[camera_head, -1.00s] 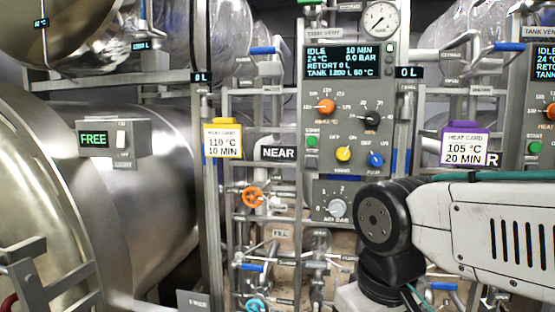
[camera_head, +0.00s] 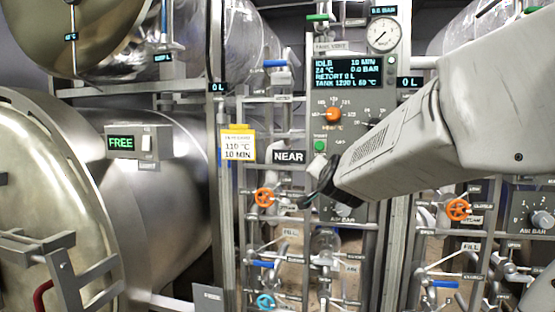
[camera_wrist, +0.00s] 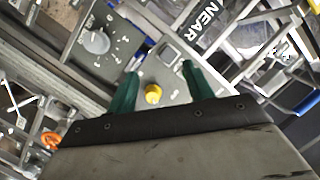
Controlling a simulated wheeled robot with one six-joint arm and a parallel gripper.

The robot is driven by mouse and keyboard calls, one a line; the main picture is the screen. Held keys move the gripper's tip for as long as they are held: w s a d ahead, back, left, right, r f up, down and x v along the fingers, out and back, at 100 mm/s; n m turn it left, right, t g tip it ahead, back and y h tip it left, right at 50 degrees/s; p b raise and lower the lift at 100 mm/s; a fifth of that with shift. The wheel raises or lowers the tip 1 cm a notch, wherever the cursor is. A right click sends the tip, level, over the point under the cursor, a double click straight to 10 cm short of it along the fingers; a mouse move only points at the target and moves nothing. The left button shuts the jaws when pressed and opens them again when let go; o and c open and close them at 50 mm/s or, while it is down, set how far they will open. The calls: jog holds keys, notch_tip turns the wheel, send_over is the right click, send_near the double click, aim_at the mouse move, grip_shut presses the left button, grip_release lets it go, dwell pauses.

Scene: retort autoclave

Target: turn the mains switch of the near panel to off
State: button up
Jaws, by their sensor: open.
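The near panel (camera_head: 388,80) stands at the centre right in the head view, with its lit screen reading IDLE. In the wrist view a yellow knob (camera_wrist: 153,93), which appears to be the mains switch, sits on the grey panel face. My gripper (camera_wrist: 160,72) is open, with its green fingers on either side of the yellow knob and apart from it. I cannot tell the gap in depth or which way the knob points. In the head view my arm covers the yellow knob and the panel's lower right part.
An orange knob (camera_head: 333,114) and a green button (camera_head: 320,145) are on the panel's left side. A grey dial (camera_wrist: 96,41) is near the fingers in the wrist view. A yellow heat card (camera_head: 238,146), NEAR sign (camera_head: 289,157), pipes and orange valve wheel (camera_head: 265,198) surround the panel.

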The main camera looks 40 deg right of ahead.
jog(key=w+d+r+m+h, duration=0.1)
jog(key=d, duration=0.3)
jog(key=w+d+r+m+g+h, duration=0.1)
jog(key=d+h, duration=0.1)
jog(key=d, duration=0.2)
jog(key=d+r+m+h, duration=0.1)
jog(key=d+m, duration=0.1)
jog(key=d, duration=0.3)
jog(key=shift+w+d+r, duration=0.1)
jog(key=shift+w, duration=0.3)
jog(key=c, duration=1)
